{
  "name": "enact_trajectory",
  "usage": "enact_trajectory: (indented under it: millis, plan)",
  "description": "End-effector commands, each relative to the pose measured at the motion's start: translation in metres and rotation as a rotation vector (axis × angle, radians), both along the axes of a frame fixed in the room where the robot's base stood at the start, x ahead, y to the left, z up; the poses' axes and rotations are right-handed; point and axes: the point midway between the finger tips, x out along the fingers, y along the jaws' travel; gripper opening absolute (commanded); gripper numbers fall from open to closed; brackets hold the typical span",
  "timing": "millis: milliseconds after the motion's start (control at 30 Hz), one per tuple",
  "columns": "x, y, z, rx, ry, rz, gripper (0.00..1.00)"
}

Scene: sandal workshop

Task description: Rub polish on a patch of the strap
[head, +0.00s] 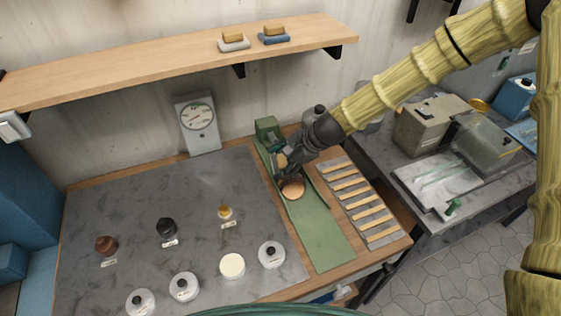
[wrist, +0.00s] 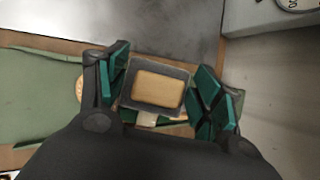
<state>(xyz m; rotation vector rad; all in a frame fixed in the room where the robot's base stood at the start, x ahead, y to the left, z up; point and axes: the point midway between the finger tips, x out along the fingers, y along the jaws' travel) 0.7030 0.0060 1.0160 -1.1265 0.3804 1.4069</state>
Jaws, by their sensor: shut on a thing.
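The green strap (head: 318,232) lies lengthwise on the bench, running toward a green clamp-like block (head: 268,131) at the back. It also shows at the left in the wrist view (wrist: 40,95). A round tan patch (head: 292,190) lies on the strap; its edge shows beside a finger in the wrist view (wrist: 79,88). My gripper (head: 283,165) is low over the strap, near that patch. In the wrist view my gripper (wrist: 160,88) is shut on a dark grey pad with a tan block on top (wrist: 158,90). The pad's underside is hidden, so I cannot tell whether it touches the strap.
A cream-filled round tin (head: 232,265) stands on the grey mat (head: 120,210), among knobbed lids (head: 271,254) and small brown (head: 105,245), black (head: 167,227) and amber (head: 225,212) pots. A slatted rack (head: 360,205) is right of the strap. A dial gauge (head: 197,122) stands behind.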

Motion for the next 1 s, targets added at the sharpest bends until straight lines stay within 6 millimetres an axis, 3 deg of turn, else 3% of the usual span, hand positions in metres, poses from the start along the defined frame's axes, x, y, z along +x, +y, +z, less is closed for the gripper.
enact_trajectory:
  millis: [600, 1000]
  plan:
    - [-0.018, -0.005, 0.046, 0.000, 0.001, -0.001, 0.47]
    - [-0.020, -0.005, 0.048, 0.000, 0.000, 0.000, 0.47]
